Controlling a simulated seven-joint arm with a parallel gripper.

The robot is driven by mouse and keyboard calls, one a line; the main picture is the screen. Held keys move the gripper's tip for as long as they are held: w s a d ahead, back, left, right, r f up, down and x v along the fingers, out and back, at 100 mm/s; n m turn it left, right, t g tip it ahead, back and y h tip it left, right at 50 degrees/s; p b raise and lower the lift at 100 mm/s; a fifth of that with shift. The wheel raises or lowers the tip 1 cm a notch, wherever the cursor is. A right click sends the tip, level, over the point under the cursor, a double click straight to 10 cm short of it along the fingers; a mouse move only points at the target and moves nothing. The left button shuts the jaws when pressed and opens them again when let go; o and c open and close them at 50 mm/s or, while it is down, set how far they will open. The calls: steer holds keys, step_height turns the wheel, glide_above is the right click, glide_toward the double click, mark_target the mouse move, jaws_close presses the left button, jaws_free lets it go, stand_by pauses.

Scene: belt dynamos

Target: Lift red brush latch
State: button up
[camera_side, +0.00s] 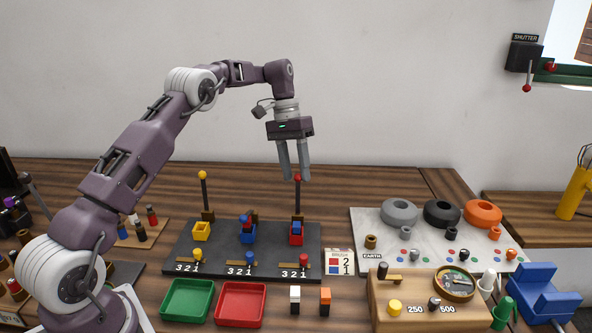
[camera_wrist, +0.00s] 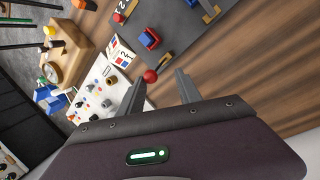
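A dark board (camera_side: 222,266) carries yellow, blue and red stations. At the red station stands an upright dark post with a red ball (camera_side: 297,178) on top, which looks like the red brush latch. It rises behind the red box (camera_side: 296,239). My gripper (camera_side: 295,174) points down, open and empty, with its fingertips about level with the ball. In the wrist view the red ball (camera_wrist: 150,76) shows near the tip of the left finger, with the gripper (camera_wrist: 161,76) open. I cannot tell whether the ball is between the fingers or beyond them.
A yellow-topped post (camera_side: 202,175) stands at left, and the blue box (camera_side: 248,235) between the two. A brush card (camera_side: 339,262) lies right of the board. Green (camera_side: 187,300) and red (camera_side: 241,303) trays are in front. A white board (camera_side: 388,242) with rings is right.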

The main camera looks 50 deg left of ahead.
steer(key=shift+d, duration=0.1)
steer(key=s+d, duration=0.4)
steer(key=s+d+f, duration=0.1)
steer(key=s+d, duration=0.1)
steer(key=s+d+f+t+y, duration=0.1)
steer(key=f, duration=0.1)
steer(key=s+d+f+t+y, duration=0.1)
steer(key=t+y, duration=0.1)
steer(key=s+d+f+t+y, duration=0.1)
steer(key=f+t+y, duration=0.1)
steer(key=shift+s+d+f+m, duration=0.3)
steer(key=shift+d+f, duration=0.05)
steer(key=s+d+r+m+h, duration=0.1)
steer(key=s+d+r, duration=0.2)
steer(key=s+r, duration=1.3)
steer(key=shift+s+d+r+t+h, duration=0.2)
steer(key=shift+r+t+h, duration=0.1)
steer(key=shift+r+t, duration=0.15)
steer(key=shift+w, duration=0.1)
